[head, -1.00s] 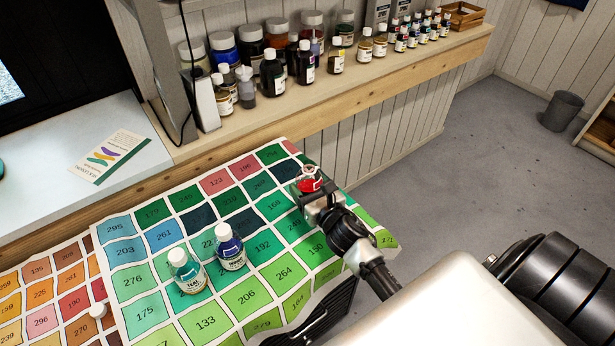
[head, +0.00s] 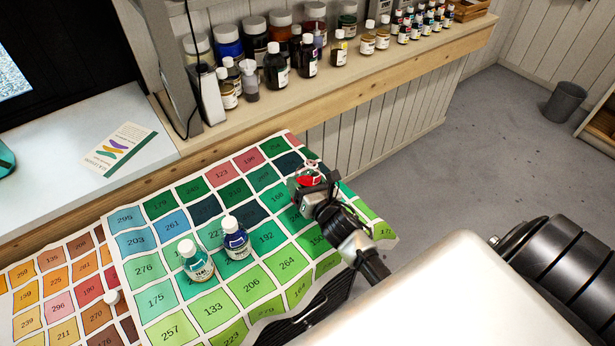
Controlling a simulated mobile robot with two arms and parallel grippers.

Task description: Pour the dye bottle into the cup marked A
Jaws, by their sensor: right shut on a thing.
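My right gripper (head: 308,187) is shut on a small bottle with red contents (head: 309,177), held over the far right part of the colour chart. The red bottle is small in the picture and partly hidden by the gripper, and its tilt is hard to tell. A teal bottle with a white cap (head: 196,262) and a blue bottle with a white cap (head: 236,240) stand side by side on the chart, left of the gripper. I see no cup with a readable A mark. My left gripper is not in view.
The numbered colour chart (head: 163,300) covers the table; a small white cap (head: 111,297) lies on it at left. Behind, a wooden shelf (head: 330,92) holds many jars and bottles. A leaflet (head: 122,150) lies on the pale surface at left. A bin (head: 565,103) stands on the floor.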

